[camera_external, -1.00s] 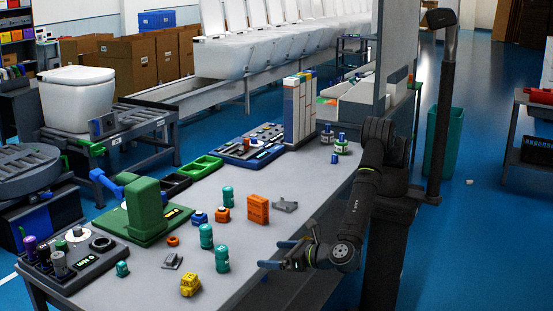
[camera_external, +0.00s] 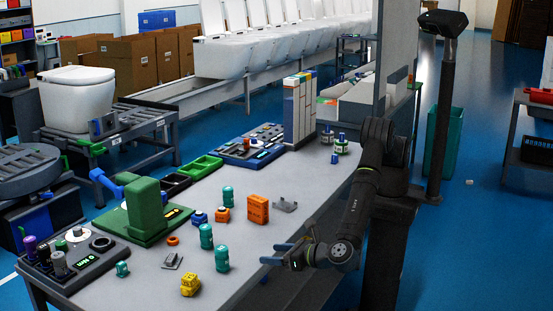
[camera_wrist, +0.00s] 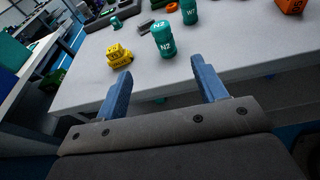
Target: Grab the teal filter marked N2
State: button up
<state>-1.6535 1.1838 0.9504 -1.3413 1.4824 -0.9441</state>
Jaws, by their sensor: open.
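Several teal cylinders stand on the grey table. Another teal cylinder (camera_external: 228,196) stands further back. My gripper is open and empty, its blue fingers (camera_wrist: 161,90) apart, by the table's right edge and clear of the filters.
A yellow block (camera_external: 190,285) sits left of the near filter. An orange block (camera_external: 258,209), an orange ring (camera_external: 173,240) and a grey part (camera_external: 172,261) lie around the filters. A green press-like stand (camera_external: 145,208) is at the left. The table between my fingers and the near filter is clear.

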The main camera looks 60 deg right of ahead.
jog(key=w+r+m+g+h, duration=0.2)
jog(key=w+m+g+h, duration=0.2)
jog(key=w+m+g, duration=0.5)
notch_tip(320, 180, up, 10)
jog(key=f+m+g+y, duration=0.1)
jog(key=m+g+y, duration=0.2)
jog(key=m+g, duration=0.3)
send_over(222, 248)
jog(key=f, duration=1.1)
jog(key=shift+w+f, duration=0.15)
jog(key=shift+w, duration=0.2)
jog(key=shift+s+f, duration=0.15)
jog(key=shift+f, duration=1.25)
jog(key=shift+s+f, duration=0.1)
jog(key=shift+f, duration=1.25)
jog(key=c, duration=1.1)
